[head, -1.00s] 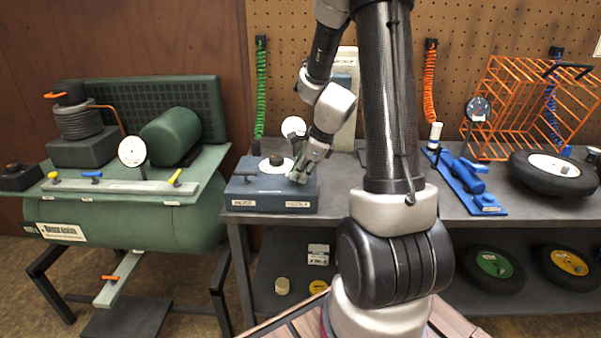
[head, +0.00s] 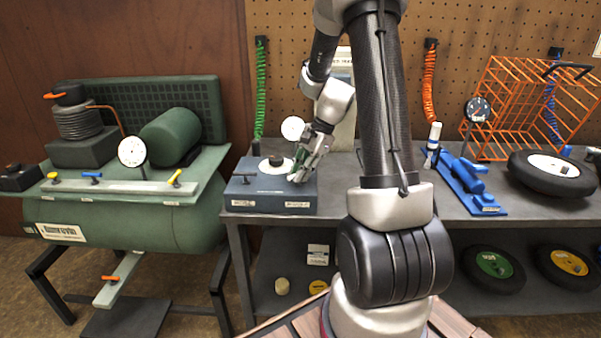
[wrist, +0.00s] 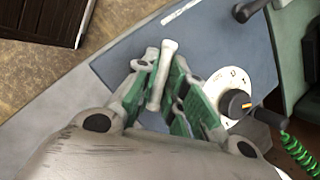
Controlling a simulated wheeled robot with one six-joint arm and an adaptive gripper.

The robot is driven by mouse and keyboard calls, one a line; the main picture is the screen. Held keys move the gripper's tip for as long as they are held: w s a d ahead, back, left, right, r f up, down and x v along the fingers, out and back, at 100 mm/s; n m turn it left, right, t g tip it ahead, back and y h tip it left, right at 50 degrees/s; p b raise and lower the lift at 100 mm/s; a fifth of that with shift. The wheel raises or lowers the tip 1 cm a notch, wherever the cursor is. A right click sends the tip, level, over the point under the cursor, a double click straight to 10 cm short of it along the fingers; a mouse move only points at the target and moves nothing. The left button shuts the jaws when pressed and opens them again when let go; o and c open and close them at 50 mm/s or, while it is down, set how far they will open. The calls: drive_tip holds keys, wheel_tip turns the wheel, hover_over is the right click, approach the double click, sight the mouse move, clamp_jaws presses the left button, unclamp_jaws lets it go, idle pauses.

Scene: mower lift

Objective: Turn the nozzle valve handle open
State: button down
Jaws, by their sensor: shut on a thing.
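The nozzle valve handle appears as a pale bar (wrist: 163,75) on top of the blue control box in the wrist view. My gripper (wrist: 161,62) is shut on it, with the green finger pads on either side of the bar. In the head view my gripper (head: 299,176) reaches down to the right part of the blue box (head: 262,190) and hides the handle there. The box has small labels on its front, too small to read surely.
A black knob (wrist: 234,103) on a white dial stands right of my fingers in the wrist view. A dark T-handle (head: 245,177) sits on the box's left. A round gauge (head: 292,128) stands behind. The green compressor (head: 130,222) is left, a blue pump (head: 468,180) right.

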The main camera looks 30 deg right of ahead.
drive_tip(key=n, duration=0.2)
drive_tip(key=n+g, duration=0.2)
drive_tip(key=n, duration=0.1)
drive_tip(key=shift+w+n, duration=0.3)
drive_tip(key=shift+n+g, duration=1)
drive_tip(key=shift+n, duration=1.2)
drive_tip(key=shift+a+h, duration=0.1)
drive_tip(key=shift+h, duration=0.2)
drive_tip(key=c, duration=1.5)
unclamp_jaws()
drive_tip(key=shift+r, duration=0.1)
drive_tip(key=v, duration=1.1)
drive_tip(key=shift+w+r, duration=0.25)
drive_tip(key=shift+r, duration=0.1)
